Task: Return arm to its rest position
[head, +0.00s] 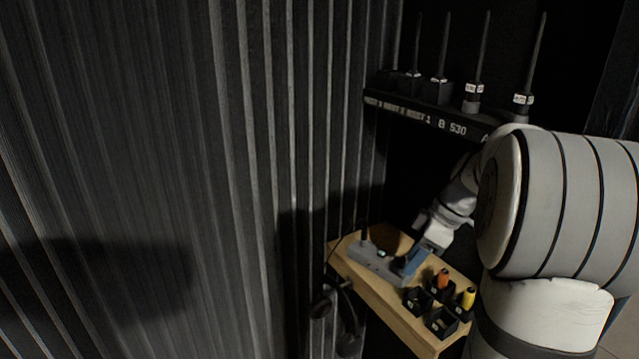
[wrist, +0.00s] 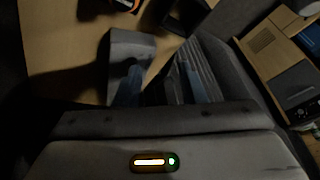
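My arm reaches from the right of the head view down to a small wooden shelf (head: 398,322). A grey block (wrist: 131,46) lies just beyond the left finger. In the head view, I cannot tell whether the gripper touches the block.
Black bins (head: 441,321) on the shelf hold an orange-topped item (head: 443,279) and a yellow-topped item (head: 468,297). A headset-like black object (head: 347,325) hangs at the shelf's left edge. Above, a black rack (head: 424,113) carries several upright antennas. A corrugated dark wall (head: 200,180) fills the left.

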